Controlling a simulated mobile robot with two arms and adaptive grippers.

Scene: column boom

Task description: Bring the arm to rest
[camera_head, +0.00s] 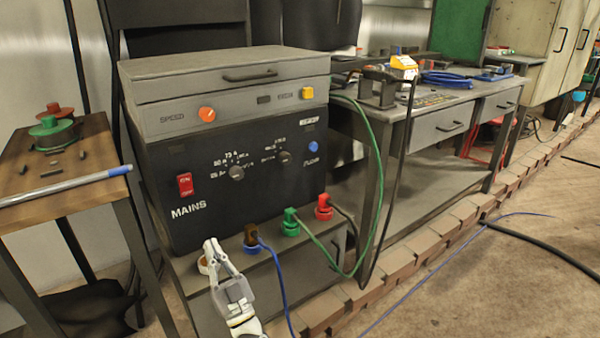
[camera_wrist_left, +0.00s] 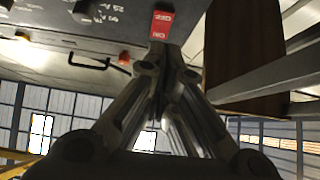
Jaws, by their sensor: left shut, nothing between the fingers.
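My left gripper (camera_head: 212,248) is low in front of the black power unit (camera_head: 180,150), its fingers pointing up towards the panel. In the left wrist view its fingers (camera_wrist_left: 160,60) are together, with nothing between them. The red mains switch (camera_head: 185,184) is on the left of the panel, above the gripper. It also shows in the left wrist view (camera_wrist_left: 161,25), just beyond the fingertips; I cannot tell whether they touch it. A pale round socket (camera_head: 204,265) is partly hidden behind the gripper. My right gripper is not in view.
A wooden table (camera_head: 100,150) with a grey-blue rod (camera_head: 70,184) stands left. A grey workbench (camera_head: 430,125) stands right. The floor at right is mostly open, with cables.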

